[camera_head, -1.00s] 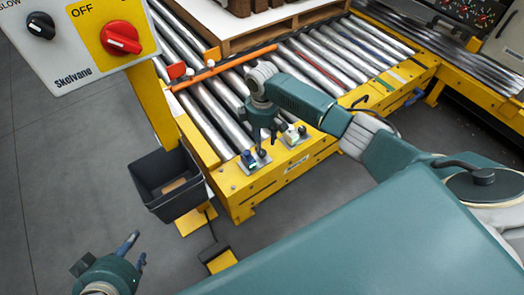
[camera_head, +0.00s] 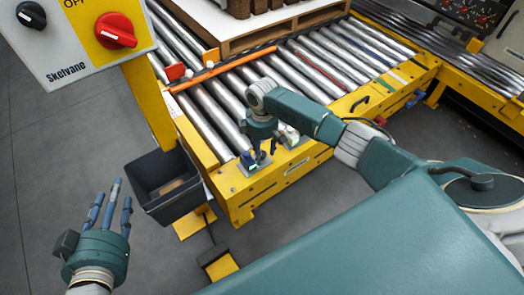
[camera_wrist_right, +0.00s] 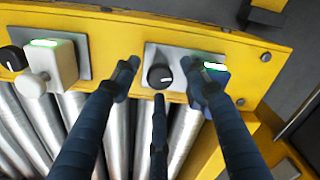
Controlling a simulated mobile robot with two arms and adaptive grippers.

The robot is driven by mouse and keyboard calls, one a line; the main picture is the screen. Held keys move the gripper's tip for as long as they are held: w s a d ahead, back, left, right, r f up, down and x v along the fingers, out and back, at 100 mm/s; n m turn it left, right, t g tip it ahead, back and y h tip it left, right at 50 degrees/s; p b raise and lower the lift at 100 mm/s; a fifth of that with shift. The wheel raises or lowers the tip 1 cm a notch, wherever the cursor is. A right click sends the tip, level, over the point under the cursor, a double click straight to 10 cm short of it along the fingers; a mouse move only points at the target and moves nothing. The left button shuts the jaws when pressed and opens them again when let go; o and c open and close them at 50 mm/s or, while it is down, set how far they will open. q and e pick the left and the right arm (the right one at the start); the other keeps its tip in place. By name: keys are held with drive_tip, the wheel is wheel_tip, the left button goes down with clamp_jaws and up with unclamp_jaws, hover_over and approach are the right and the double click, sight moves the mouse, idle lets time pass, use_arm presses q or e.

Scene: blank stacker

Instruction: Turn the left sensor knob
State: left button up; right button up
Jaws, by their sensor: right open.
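The left sensor is a blue block (camera_wrist_right: 217,78) with a green light on a metal plate. Its black round knob (camera_wrist_right: 160,76) sits beside it in the right wrist view. My right gripper (camera_wrist_right: 160,84) is open over this plate, with fingers on both sides of the knob and a third finger below it in the picture. I cannot tell whether any finger touches the knob. In the head view the blue sensor (camera_head: 248,160) shows beside my right gripper (camera_head: 263,153), which hides the knob. My left gripper (camera_head: 110,208) is open and empty, above the floor at lower left.
A second, white sensor (camera_wrist_right: 62,62) with its own black knob (camera_wrist_right: 13,58) sits on the same yellow conveyor frame (camera_head: 290,180). A control box (camera_head: 80,40) with a red OFF switch is at upper left. A dark bin (camera_head: 165,185) stands beside the conveyor.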

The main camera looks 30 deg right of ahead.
clamp_jaws()
drive_tip(key=shift+r+m+p, duration=0.15)
drive_tip(key=shift+m+p, duration=0.55)
drive_tip(key=shift+p, duration=0.4)
drive_tip(key=shift+m+p, duration=1.15)
drive_tip(key=shift+m, duration=0.05)
use_arm(q)
drive_tip(key=s+a+f+g+y+p, duration=0.1)
drive_tip(key=s+a+f+g, duration=0.3)
drive_tip(key=s, duration=0.5)
drive_tip(key=s+a+f+g+y+p, duration=0.1)
drive_tip(key=s+a+f+g+y, duration=0.1)
drive_tip(key=s+f+g, duration=0.6)
use_arm(e)
drive_tip(key=shift+m, duration=0.9)
drive_tip(key=m+p, duration=0.3)
drive_tip(key=m, duration=0.8)
drive_tip(key=shift+m, duration=0.4)
use_arm(q)
wheel_tip(320, 180, down, 15)
drive_tip(key=shift+s+r+t+p, duration=0.2)
drive_tip(key=shift+s+t+p, duration=0.2)
drive_tip(key=shift+s+p, duration=0.05)
use_arm(e)
drive_tip(key=shift+m, duration=1.7)
